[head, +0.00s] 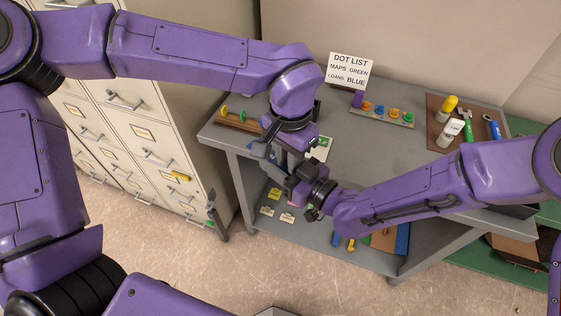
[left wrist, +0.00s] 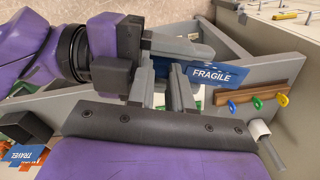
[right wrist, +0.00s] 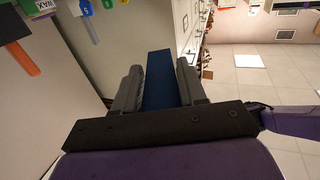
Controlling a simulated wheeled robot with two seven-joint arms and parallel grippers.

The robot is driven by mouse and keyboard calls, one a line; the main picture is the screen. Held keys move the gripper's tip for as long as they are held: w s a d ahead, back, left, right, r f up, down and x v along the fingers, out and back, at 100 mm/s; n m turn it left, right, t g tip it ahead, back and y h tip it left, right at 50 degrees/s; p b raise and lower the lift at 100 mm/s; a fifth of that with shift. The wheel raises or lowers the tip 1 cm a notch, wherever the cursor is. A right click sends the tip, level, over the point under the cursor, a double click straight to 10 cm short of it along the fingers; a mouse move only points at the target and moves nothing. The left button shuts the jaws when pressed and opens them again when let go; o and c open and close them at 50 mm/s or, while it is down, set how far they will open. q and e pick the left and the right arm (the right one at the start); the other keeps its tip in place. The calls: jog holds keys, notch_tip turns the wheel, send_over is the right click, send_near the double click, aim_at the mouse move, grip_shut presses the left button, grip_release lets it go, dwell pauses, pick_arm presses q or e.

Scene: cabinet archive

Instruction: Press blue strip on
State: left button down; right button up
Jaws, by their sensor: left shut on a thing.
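The blue strip (left wrist: 219,75) carries the white word FRAGILE and sticks out beside the fingertips in the left wrist view. In the right wrist view its dark blue face (right wrist: 160,82) fills the gap between my right fingers. My left gripper (head: 288,168) is over the near left part of the cart and is shut; in the left wrist view its fingers (left wrist: 164,82) meet the strip's near end, though the contact is partly hidden. My right gripper (head: 312,195) is close beside it, with one finger on each side of the strip. The head view hides most of the strip behind both grippers.
A grey cart (head: 385,185) stands under my arms. On it are a wooden rack with coloured pegs (head: 240,121), a row of knobs (head: 385,114), a tool board (head: 440,108) and a DOT LIST sign (head: 350,70). A filing cabinet (head: 150,125) stands at the left.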

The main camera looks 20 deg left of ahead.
jog(key=c, duration=0.5)
pick_arm(q)
jog(key=c, duration=1)
grip_release()
jog(key=shift+o, duration=0.2)
